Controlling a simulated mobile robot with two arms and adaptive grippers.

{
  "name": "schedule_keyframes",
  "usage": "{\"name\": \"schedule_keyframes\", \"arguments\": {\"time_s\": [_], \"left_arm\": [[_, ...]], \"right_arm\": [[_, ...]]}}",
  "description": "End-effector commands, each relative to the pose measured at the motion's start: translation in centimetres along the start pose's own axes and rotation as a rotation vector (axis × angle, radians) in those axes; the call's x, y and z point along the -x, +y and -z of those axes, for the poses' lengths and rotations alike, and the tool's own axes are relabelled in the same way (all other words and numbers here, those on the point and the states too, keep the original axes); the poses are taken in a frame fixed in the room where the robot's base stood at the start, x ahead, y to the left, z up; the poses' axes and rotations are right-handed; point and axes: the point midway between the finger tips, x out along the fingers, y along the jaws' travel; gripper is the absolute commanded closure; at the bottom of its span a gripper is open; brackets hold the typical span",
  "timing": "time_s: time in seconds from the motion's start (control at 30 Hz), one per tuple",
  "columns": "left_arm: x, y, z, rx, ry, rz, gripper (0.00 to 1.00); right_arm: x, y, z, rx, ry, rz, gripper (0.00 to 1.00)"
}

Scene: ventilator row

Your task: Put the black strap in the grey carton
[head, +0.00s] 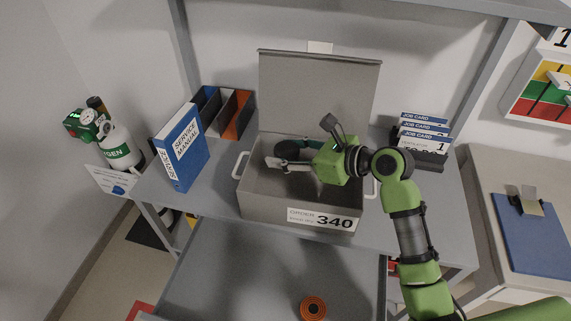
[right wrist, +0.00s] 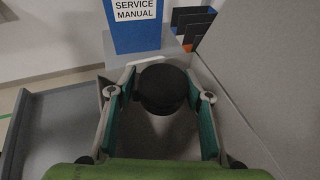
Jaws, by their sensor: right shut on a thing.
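The black strap (head: 285,148) shows as a dark round roll at the fingertips of my right gripper (head: 282,155). In the right wrist view the strap (right wrist: 162,88) sits between the two fingers of the right gripper (right wrist: 160,97), which is shut on it. The grey carton (head: 265,207) stands on the shelf with its lid up at the back and a label reading 340 on its front. The gripper and strap are over the carton's opening; their exact height against the rim is hard to tell. My left gripper is not in view.
A blue service manual (head: 183,150) and a file holder (head: 238,112) stand left of the carton. Job cards (head: 424,130) stand to its right. An open drawer (head: 240,270) below holds an orange ring (head: 313,308). An oxygen cylinder (head: 118,146) is at far left.

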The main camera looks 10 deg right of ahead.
Motion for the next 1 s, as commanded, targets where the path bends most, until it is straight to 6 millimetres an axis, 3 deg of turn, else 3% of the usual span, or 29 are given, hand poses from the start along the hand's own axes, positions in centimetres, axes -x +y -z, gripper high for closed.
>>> {"name": "schedule_keyframes", "arguments": {"time_s": [0.1,0.3,0.47,0.73,1.0], "left_arm": [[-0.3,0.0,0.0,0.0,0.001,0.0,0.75],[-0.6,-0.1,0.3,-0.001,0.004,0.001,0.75],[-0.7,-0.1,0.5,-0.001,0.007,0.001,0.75],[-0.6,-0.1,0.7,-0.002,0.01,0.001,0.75],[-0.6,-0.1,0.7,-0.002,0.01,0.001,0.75]], "right_arm": [[-2.2,-1.7,1.8,-0.004,0.002,-0.001,0.76],[-4.4,-3.5,3.5,0.0,-0.001,0.0,0.76],[-5.1,-4.0,4.1,0.0,-0.001,-0.001,0.76],[-6.5,-4.2,7.0,-0.001,0.0,-0.001,0.76],[-6.5,-4.2,7.2,0.001,-0.001,0.0,0.76]]}}
